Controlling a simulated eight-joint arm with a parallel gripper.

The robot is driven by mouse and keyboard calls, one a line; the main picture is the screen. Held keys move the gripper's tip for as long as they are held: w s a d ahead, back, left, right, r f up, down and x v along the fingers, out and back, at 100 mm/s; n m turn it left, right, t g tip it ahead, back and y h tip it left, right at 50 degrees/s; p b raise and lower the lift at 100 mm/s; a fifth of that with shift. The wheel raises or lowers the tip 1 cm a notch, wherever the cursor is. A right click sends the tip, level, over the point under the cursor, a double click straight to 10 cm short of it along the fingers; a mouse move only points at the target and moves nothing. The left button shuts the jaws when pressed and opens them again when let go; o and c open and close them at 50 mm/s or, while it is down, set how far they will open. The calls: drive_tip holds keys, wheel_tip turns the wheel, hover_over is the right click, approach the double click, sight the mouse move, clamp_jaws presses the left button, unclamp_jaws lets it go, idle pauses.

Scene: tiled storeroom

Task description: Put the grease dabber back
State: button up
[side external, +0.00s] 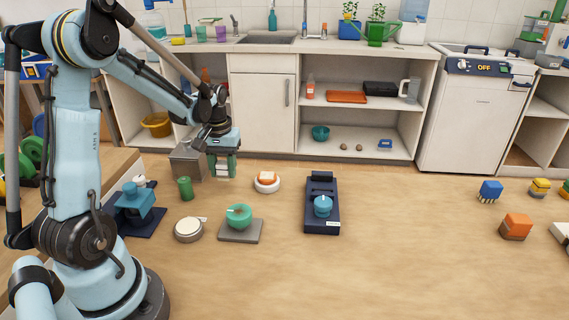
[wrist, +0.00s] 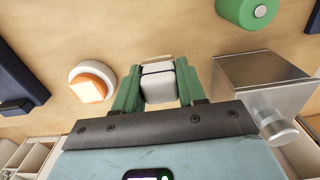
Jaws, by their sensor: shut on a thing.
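My gripper (side external: 222,170) points down over the floor toward the back, between a metal box and a white round dish. In the wrist view its green fingers (wrist: 157,92) are shut on a pale grey and white blocky thing, seemingly the grease dabber (wrist: 158,84). Its lower end is hard to make out, and the fingers mostly hide it in the side view. The open-looking grey metal box (side external: 187,162) stands just left of my gripper, with a round knob on its near side in the wrist view (wrist: 262,82).
Cabinets (side external: 262,105) stand close behind.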

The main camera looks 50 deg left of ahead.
sight(224, 177)
drive_tip(key=shift+f, duration=1.45)
drive_tip(key=shift+f, duration=0.15)
drive_tip(key=o, duration=0.9)
drive_tip(key=shift+o, duration=0.2)
wheel_tip(224, 177, up, 12)
drive_tip(key=shift+f, duration=0.15)
drive_tip(key=shift+d+r, duration=0.25)
drive_tip(key=shift+r, duration=0.15)
drive_tip(key=s+d+m+t, duration=0.2)
drive_tip(key=d+m+t, duration=0.1)
drive_tip(key=d, duration=0.7)
drive_tip(key=s+d+m+t, duration=0.1)
drive_tip(key=d+m+t, duration=0.3)
drive_tip(key=d, duration=0.6)
drive_tip(key=shift+s+d+r+m, duration=0.2)
drive_tip(key=shift+s+r+m, duration=0.2)
drive_tip(key=shift+m, duration=0.6)
